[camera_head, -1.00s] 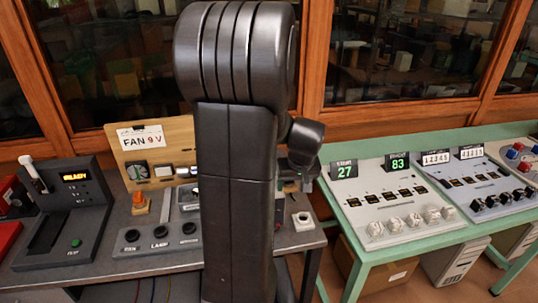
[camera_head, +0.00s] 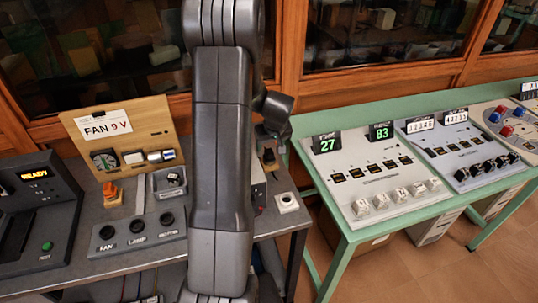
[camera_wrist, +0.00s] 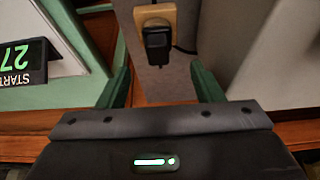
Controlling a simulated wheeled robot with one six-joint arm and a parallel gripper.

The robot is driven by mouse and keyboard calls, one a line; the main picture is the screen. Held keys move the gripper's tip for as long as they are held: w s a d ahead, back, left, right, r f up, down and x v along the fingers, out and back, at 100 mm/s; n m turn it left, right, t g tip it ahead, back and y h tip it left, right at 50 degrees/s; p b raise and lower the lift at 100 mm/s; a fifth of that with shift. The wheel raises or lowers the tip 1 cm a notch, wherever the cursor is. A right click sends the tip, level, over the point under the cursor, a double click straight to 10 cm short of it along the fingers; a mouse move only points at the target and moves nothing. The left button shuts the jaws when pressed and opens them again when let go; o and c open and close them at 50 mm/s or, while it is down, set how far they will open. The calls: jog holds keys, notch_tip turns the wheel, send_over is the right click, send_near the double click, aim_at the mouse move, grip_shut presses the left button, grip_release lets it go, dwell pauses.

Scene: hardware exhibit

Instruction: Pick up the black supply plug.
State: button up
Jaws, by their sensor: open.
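The black supply plug (camera_wrist: 157,37) shows near the top centre of the wrist view. It sits on a tan block (camera_wrist: 158,14) on a grey surface. My gripper (camera_wrist: 162,82) is open, with its two green fingers apart and nothing between them. The plug lies beyond the fingertips, roughly in line with the gap and apart from both. In the head view, a small dark object (camera_head: 268,156), likely the plug, shows just right of my arm.
A green table (camera_head: 322,217) with a panel (camera_head: 360,183) showing 27 and 83 stands at right. The grey bench at left holds a FAN 9 V board (camera_head: 110,125) and a FAN, LAMP, MOTOR switch box (camera_head: 138,232). A wooden window frame runs behind.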

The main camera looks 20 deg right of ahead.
aim_at(269, 151)
jog(key=shift+p+x, duration=0.9)
jog(key=shift+x, duration=2)
jog(key=shift+s+d, duration=0.15)
jog(key=shift+s, duration=0.05)
jog(key=c, duration=1.1)
notch_tip(269, 151, up, 10)
jog(key=shift+f+b, duration=0.1)
jog(key=shift+b, duration=0.8)
